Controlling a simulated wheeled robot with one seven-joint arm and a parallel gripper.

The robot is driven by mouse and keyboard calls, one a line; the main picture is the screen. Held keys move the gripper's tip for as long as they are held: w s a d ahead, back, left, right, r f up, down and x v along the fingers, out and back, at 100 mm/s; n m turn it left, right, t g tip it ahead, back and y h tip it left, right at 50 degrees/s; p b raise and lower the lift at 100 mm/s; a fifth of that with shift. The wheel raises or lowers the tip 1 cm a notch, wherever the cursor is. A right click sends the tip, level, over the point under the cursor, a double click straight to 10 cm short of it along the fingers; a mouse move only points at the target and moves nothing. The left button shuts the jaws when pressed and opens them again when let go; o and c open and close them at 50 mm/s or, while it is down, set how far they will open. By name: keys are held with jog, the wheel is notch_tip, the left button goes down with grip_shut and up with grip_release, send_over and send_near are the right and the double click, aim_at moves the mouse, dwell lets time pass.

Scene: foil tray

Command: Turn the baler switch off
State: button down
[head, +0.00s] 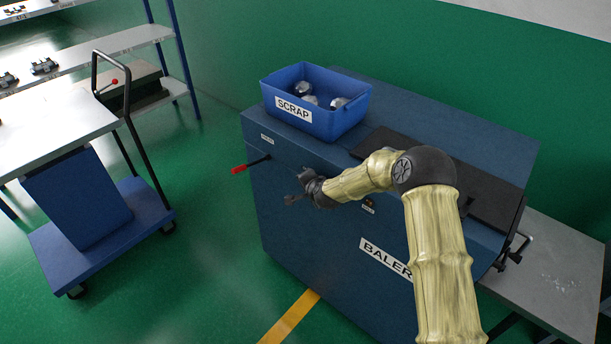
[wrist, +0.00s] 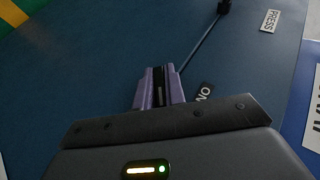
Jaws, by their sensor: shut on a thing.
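The blue baler (head: 300,235) stands in the middle of the head view. My gripper (head: 299,184) is at its front panel, to the right of the red-tipped lever. In the wrist view its purple fingers (wrist: 158,88) are close together around a small dark piece. It appears to be the baler switch, mostly hidden by the fingers. An ON label (wrist: 204,93) is on the panel just right of the fingers. The switch cannot be made out in the head view, so its position is unclear.
A red-tipped lever (head: 239,170) sticks out left of my gripper, near the PRESS label (wrist: 270,21). A blue SCRAP bin (head: 330,124) with several shiny balls sits on the baler. A cart (head: 150,208) stands at left; green floor lies between.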

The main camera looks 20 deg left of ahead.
jog(key=shift+r+n+g+h+p, duration=0.2)
jog(key=shift+g+h+p, duration=0.3)
jog(key=shift+p, duration=1.45)
jog(key=shift+r+n+g+h+p, duration=0.15)
jog(key=shift+h+p, duration=0.55)
jog(key=shift+p, duration=1.2)
jog(key=shift+f+p, duration=0.1)
jog(key=shift+p, duration=0.25)
jog(key=shift+f+g+h+p, duration=0.25)
jog(key=shift+h+p, duration=0.25)
jog(key=shift+p, duration=0.2)
jog(key=c, duration=1.5)
grip_release()
jog(key=shift+o, duration=0.2)
jog(key=shift+r, duration=0.1)
jog(key=b+v, duration=0.2)
jog(key=v, duration=1.5)
jog(key=shift+s+d, duration=0.1)
jog(key=shift+d, duration=0.1)
